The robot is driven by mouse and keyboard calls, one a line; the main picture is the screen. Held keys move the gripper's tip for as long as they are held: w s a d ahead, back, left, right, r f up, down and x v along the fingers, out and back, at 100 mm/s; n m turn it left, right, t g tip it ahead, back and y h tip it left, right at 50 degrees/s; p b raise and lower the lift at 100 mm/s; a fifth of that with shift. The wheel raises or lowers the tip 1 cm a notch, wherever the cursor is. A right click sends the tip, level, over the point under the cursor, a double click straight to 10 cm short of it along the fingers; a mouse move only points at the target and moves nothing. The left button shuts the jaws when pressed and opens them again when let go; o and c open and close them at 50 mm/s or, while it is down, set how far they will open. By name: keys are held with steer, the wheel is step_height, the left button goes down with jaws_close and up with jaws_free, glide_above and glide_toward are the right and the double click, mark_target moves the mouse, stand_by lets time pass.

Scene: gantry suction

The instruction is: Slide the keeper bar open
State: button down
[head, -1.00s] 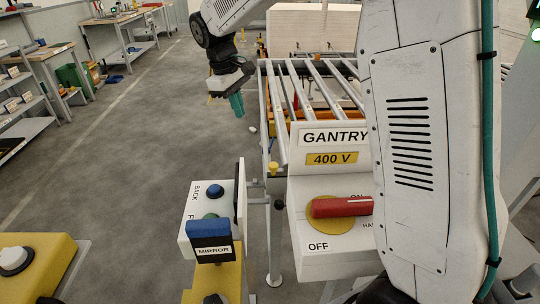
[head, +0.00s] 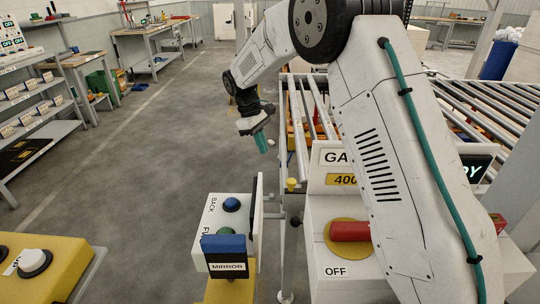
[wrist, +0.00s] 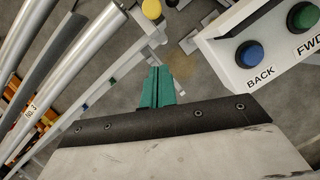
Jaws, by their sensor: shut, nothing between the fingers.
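I cannot pick out the keeper bar with certainty. A white gantry switch box (head: 348,277) at lower centre carries a red handle (head: 350,231) on a yellow disc (head: 337,246), partly hidden by my arm. A black ball knob (head: 295,221) and a yellow knob (head: 291,184) show by the box's left edge; a yellow knob (wrist: 151,9) also shows at the top of the wrist view. My gripper (head: 262,144) is shut and empty in the air beyond the box, left of the roller conveyor. Its green fingers (wrist: 157,75) touch nothing in the wrist view.
A white control box (head: 211,218) with a blue BACK button (head: 231,204) and a blue-topped MIRROR piece (head: 224,252) stands left of the switch box. A roller conveyor (head: 500,105) lies behind. A yellow button box (head: 65,262) is at lower left. The grey floor aisle is clear.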

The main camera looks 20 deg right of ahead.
steer(key=s+d+f, duration=0.4)
steer(key=f, duration=0.4)
steer(key=shift+s+d+f, duration=0.3)
steer(key=shift+s+d, duration=0.1)
steer(key=shift+d, duration=0.1)
steer(key=shift+s+d, duration=0.3)
steer(key=shift+d, duration=0.55)
steer(key=shift+s+d, duration=0.3)
steer(key=shift+d, duration=0.6)
steer(key=shift+s+d, duration=0.3)
steer(key=shift+d, duration=0.55)
